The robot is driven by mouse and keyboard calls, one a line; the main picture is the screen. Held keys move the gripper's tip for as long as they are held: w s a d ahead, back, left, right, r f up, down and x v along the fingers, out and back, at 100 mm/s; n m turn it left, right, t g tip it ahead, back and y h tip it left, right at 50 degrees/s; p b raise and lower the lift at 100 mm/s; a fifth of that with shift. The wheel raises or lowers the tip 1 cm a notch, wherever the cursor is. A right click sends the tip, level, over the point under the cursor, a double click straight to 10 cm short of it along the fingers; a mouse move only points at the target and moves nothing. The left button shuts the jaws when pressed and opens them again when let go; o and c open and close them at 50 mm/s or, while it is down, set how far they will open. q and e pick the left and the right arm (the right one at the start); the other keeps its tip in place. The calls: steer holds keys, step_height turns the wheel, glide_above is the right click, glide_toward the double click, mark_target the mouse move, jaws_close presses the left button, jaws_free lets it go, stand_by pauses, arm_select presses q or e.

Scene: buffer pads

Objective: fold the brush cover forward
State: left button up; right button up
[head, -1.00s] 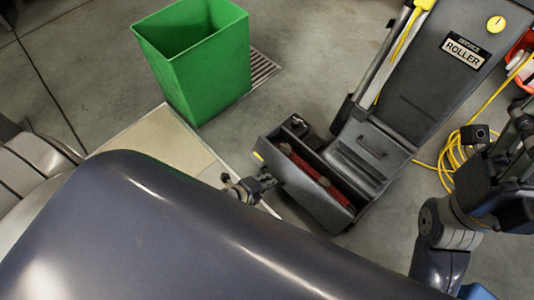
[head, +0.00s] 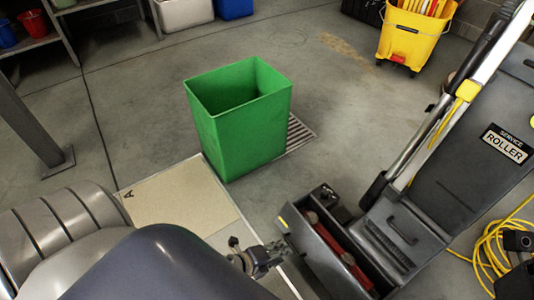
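The dark grey floor machine (head: 478,165), labelled SERVICE ROLLER, stands at the right in the head view. At its low front end is an open dark box (head: 322,262) with a red roller brush (head: 340,250) inside. A dark grey cover panel with a handle (head: 402,230) lies beside the opening on the machine's side. My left gripper (head: 276,256) is at the box's near left end, close to the yellow mark; I cannot tell whether it touches. Its fingers are too small to read. Only a dark part of my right arm shows at the right edge.
A green bin (head: 240,125) stands behind a beige floor pad (head: 185,198) marked A, beside a floor grate (head: 298,135). A yellow bucket (head: 412,38) is at the back. Yellow cable (head: 488,250) lies coiled at the right. The floor behind the bin is clear.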

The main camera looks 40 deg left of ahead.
arm_select(q)
steer(key=v, duration=0.6)
